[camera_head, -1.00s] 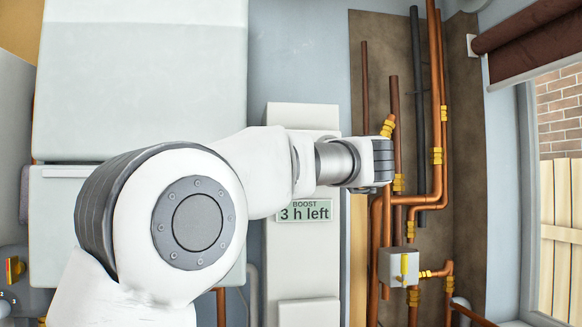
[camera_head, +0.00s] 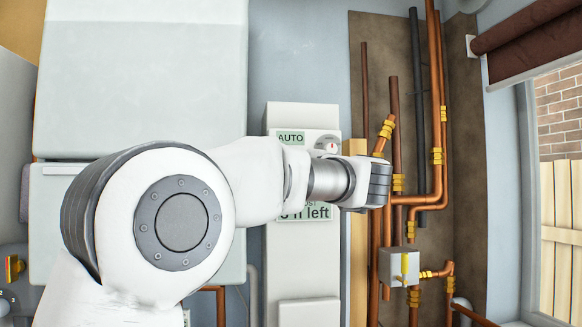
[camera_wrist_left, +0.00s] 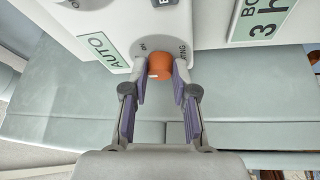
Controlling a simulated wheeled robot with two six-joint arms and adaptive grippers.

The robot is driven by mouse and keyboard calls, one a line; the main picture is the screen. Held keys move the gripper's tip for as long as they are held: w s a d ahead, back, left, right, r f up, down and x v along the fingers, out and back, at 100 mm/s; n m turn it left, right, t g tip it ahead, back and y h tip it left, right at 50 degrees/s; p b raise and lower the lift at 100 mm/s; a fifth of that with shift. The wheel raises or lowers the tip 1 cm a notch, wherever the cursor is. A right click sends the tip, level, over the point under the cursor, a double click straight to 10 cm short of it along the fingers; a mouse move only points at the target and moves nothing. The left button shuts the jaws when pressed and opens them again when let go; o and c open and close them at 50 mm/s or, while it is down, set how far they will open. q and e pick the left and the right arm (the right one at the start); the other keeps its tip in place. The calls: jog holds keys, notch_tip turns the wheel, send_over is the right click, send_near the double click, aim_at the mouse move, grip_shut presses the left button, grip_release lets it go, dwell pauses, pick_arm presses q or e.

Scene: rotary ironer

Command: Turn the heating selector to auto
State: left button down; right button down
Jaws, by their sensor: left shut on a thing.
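A white control unit (camera_head: 300,260) hangs on the wall in the middle of the head view. In the left wrist view an orange knob (camera_wrist_left: 159,66) sits on its white face, with partly hidden lettering ending in "ING" beside it. A green AUTO label (camera_wrist_left: 102,50) is to its left. My left gripper (camera_wrist_left: 160,75) has its two fingers on either side of the orange knob and is shut on it. In the head view my left arm covers the knob and the fingers. Which way the knob points cannot be told. My right gripper is not in view.
The AUTO label also shows in the head view (camera_head: 290,137), above my arm, with a small white dial (camera_head: 328,143) beside it. A BOOST label (camera_head: 318,212) is partly hidden. Copper pipes (camera_head: 437,110) and a grey valve box (camera_head: 399,266) stand close on the right.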

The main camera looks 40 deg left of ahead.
pick_arm(q)
jog(key=c, duration=0.9)
grip_release()
jog(key=shift+a, duration=0.15)
jog(key=v, duration=1.2)
jog(key=shift+r, duration=0.15)
